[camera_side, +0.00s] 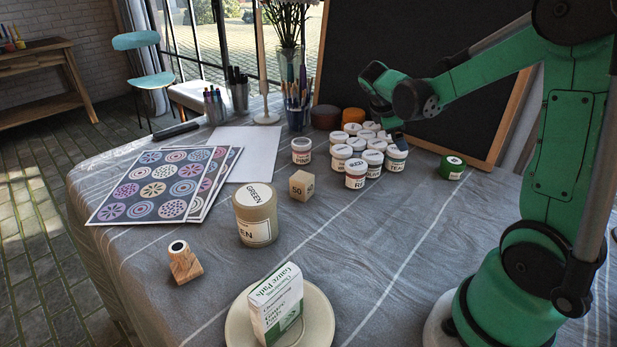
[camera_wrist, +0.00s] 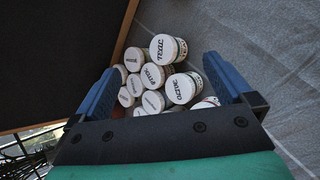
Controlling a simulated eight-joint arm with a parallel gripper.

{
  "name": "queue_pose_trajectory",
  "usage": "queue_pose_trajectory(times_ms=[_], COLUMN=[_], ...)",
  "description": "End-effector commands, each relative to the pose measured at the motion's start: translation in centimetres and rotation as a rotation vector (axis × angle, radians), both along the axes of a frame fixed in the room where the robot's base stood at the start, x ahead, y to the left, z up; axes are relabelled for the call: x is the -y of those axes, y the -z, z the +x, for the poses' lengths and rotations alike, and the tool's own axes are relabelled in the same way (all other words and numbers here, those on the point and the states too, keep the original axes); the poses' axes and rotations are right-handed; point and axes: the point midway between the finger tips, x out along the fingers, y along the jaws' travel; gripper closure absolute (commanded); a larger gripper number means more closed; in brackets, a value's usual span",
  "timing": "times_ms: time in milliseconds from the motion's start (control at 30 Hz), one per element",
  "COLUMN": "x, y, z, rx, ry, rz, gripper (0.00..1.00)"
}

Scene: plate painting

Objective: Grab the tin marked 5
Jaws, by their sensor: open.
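A low green tin (camera_side: 453,168) with a white label lies on the table right of the paint jars in the side view. Its mark is too small to read. A dark red tin (camera_side: 326,117) and an orange tin (camera_side: 353,116) stand behind the jars, with no readable number. My gripper (camera_side: 397,137) is above the right part of the jar cluster, left of the green tin. In the wrist view my gripper (camera_wrist: 165,85) is open, its blue fingers spread either side of the jars, with nothing held. No tin marked 5 can be made out there.
White-lidded paint jars (camera_side: 372,157) crowd below my gripper; they also fill the wrist view's middle (camera_wrist: 180,88). A blackboard (camera_side: 430,90) stands behind.

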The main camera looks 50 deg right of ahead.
Motion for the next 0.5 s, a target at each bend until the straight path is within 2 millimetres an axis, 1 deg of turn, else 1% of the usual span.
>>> queue_pose_trajectory(times_ms=[33,100,200,300,333,400,500], x=[2.4,5.4,8.8,11.0,11.4,12.1,12.6], y=[0.7,1.5,2.8,3.8,4.1,4.5,5.0], z=[-0.6,-2.0,-4.2,-6.2,-6.7,-7.6,-8.3], rx=[-0.104,-0.267,-0.484,-0.655,-0.696,-0.768,-0.823], ry=[0.008,0.011,0.025,0.042,0.048,0.056,0.063], rz=[-0.043,-0.092,-0.128,-0.136,-0.135,-0.132,-0.126], gripper=[0.0,0.0,0.0,0.0,0.0,0.0,0.0])
